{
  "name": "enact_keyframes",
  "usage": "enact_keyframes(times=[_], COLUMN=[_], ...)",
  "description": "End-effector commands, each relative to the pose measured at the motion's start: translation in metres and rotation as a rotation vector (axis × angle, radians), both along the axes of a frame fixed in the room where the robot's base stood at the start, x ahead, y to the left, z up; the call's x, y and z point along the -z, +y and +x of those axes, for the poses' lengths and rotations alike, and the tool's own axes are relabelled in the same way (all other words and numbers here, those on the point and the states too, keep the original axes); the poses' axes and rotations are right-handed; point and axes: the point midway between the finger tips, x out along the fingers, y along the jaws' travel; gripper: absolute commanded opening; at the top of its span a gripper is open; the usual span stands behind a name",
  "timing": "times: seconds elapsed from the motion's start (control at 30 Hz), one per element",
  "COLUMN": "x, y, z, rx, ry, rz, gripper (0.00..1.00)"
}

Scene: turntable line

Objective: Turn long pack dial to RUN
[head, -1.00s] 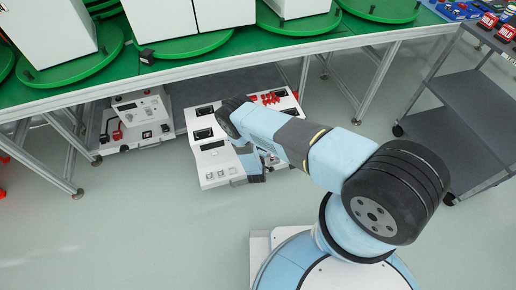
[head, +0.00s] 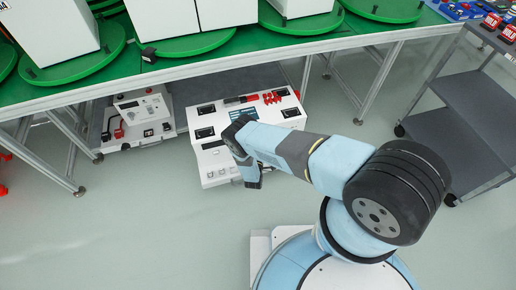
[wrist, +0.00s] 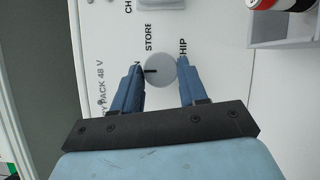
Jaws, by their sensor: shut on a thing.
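The long white pack (head: 216,172) sits on the floor-level shelf in the head view, below my arm. In the wrist view its dial (wrist: 161,68) is a round grey knob with a black pointer line directed left. The pointer is towards a label ending in "N", mostly hidden behind my left finger. "STORE" is printed above the dial and "SHIP", partly hidden, to its right. My gripper (wrist: 161,72) is shut on the dial, one finger on each side. In the head view my gripper (head: 252,184) is at the pack's front part, and the dial is hidden.
A smaller white pack (head: 141,117) stands to the left. A green-topped table (head: 220,62) with turntables and white boxes is above. A grey cart (head: 455,140) is at the right. The wrist view shows a red-and-black part (wrist: 268,4) at the top right. Floor in front is clear.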

Motion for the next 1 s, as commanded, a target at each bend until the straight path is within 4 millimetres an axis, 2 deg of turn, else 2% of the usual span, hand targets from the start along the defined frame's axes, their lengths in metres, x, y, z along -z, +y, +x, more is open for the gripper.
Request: enact_keyframes(times=[0.47, 0.5, 0.77, 1.0], x=[0.0036, 0.0037, 0.0021, 0.0013], y=[-0.002, -0.0021, -0.002, -0.0018], z=[-0.0032, -0.0032, -0.0019, -0.0011], rx=[0.001, 0.001, 0.002, 0.002], ry=[0.005, 0.005, 0.001, -0.002], rz=[-0.017, -0.018, -0.017, -0.017], gripper=[0.12, 0.43, 0.68, 0.68])
